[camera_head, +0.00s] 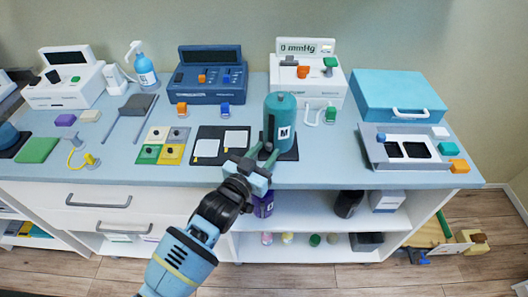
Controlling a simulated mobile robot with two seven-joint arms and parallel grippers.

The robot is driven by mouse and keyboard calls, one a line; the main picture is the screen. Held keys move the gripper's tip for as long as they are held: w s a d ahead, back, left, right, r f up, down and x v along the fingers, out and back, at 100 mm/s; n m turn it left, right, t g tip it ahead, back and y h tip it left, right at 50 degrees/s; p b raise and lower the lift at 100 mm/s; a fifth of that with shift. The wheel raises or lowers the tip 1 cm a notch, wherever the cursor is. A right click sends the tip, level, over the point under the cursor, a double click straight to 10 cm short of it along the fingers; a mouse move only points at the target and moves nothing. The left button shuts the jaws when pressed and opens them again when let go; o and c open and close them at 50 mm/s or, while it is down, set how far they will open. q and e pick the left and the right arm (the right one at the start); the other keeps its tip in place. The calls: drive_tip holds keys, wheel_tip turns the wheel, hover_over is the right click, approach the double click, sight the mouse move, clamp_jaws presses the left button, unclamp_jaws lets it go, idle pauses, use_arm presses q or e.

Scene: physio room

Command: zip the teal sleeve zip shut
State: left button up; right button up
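The teal sleeve (280,112) stands upright as a rounded cylinder with a white letter label, on a dark mat on the counter. Its zip and zip pull are too small or hidden to make out. My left gripper (263,154) reaches up from below to the sleeve's lower left front. Its two fingers look apart, with a gap between them, and nothing is clearly seen between them. I cannot tell whether a fingertip touches the sleeve. My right gripper is not in view.
A dark mat with white cards (207,147) lies left of the sleeve. A white mmHg device (304,80) stands behind it, with a small hooked stand (330,115) to the right. A blue console (208,78) and teal case (398,95) stand farther back. The counter's front edge is close.

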use_arm(q)
drive_tip(key=shift+r, duration=0.1)
drive_tip(key=v, duration=0.7)
drive_tip(key=shift+s+a, duration=0.2)
drive_tip(key=shift+s, duration=0.15)
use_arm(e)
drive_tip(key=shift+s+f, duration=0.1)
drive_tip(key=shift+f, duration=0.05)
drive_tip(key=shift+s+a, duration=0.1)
